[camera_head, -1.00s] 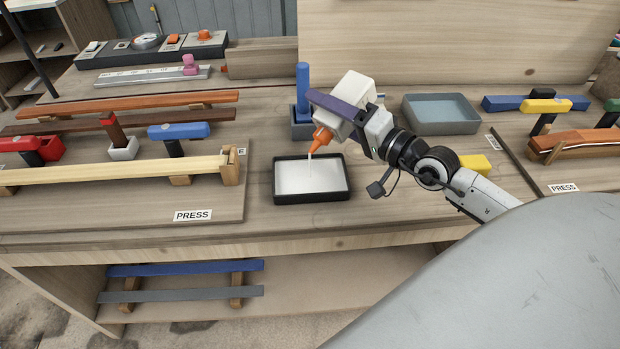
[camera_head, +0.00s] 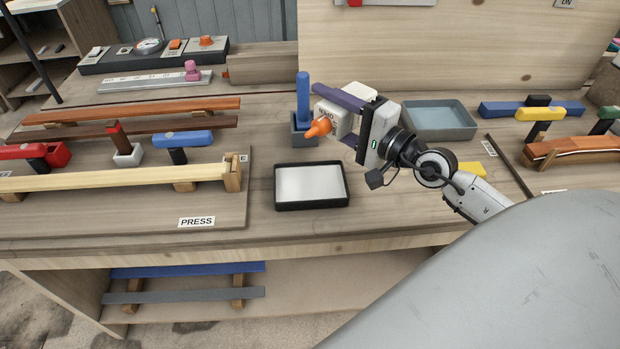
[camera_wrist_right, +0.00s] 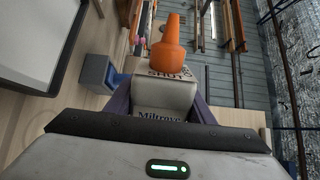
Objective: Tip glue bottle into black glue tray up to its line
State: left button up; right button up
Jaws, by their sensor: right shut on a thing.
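My right gripper (camera_head: 352,118) is shut on the white glue bottle (camera_head: 328,114), which has an orange nozzle (camera_head: 318,128). The bottle lies tilted on its side, its nozzle pointing left and slightly down, with no glue stream showing. In the right wrist view the bottle (camera_wrist_right: 165,95) sits between the purple fingers, nozzle away from the wrist. The black glue tray (camera_head: 311,206) stands on the bench below and in front of the bottle, with white glue (camera_head: 311,184) across its floor. I cannot make out the line in the tray. My left gripper is not in view.
A blue-handled tool in a blue holder (camera_head: 303,138) stands just behind the bottle. A grey-blue tray (camera_head: 438,132) is to the right, near a yellow block (camera_head: 484,171). A press board with clamps and a pale strip (camera_head: 110,181) lies left. Bare bench surrounds the black tray.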

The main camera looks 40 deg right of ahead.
jog(key=shift+r+m, duration=0.4)
jog(key=shift+m, duration=0.2)
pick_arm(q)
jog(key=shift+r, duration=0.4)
pick_arm(e)
jog(key=shift+f, duration=0.1)
